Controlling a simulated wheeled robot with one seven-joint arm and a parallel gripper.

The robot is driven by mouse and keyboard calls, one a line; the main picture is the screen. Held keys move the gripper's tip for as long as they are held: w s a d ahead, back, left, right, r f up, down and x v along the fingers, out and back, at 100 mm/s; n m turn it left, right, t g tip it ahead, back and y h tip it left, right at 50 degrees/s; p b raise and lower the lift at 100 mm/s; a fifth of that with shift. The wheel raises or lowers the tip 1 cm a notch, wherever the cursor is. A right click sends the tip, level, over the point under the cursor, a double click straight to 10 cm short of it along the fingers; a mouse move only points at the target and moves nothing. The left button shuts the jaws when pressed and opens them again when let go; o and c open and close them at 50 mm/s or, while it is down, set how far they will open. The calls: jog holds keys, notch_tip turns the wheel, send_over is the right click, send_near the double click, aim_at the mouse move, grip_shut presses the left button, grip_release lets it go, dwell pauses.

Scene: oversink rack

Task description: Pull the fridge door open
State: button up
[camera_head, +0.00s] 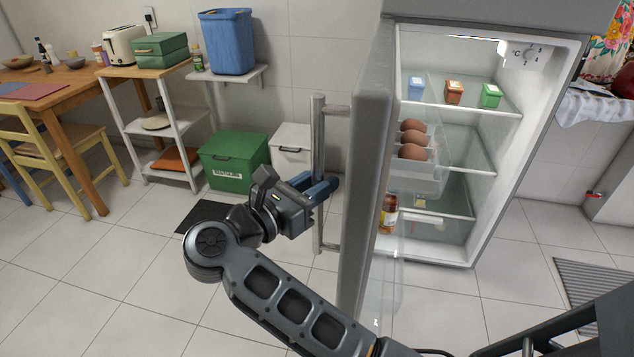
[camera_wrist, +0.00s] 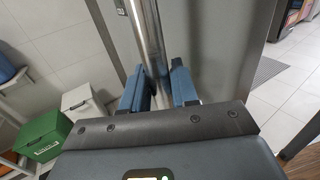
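The fridge door (camera_head: 368,150) stands wide open and is seen nearly edge-on in the head view. Its long vertical metal handle (camera_head: 318,130) is on the outer face, on the left. My gripper (camera_head: 322,188) is at the handle below its middle, with a blue finger hiding part of the bar. In the wrist view the handle (camera_wrist: 148,30) runs down between the two blue fingers of my gripper (camera_wrist: 160,85), which look closed around it. The fridge interior (camera_head: 470,120) is exposed, with shelves holding small cartons. Eggs (camera_head: 413,152) and a bottle (camera_head: 388,213) sit in the door racks.
A green box (camera_head: 234,161) and a white box (camera_head: 291,148) stand on the floor by the wall behind my gripper. A white shelf unit (camera_head: 190,125) and a table (camera_head: 75,85) are at left. The tiled floor (camera_head: 130,265) in front is mostly clear.

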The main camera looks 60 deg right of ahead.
jog(key=shift+o, duration=1.4)
jog(key=w+a+b, duration=0.1)
jog(key=a, duration=0.6)
jog(key=shift+a, duration=0.3)
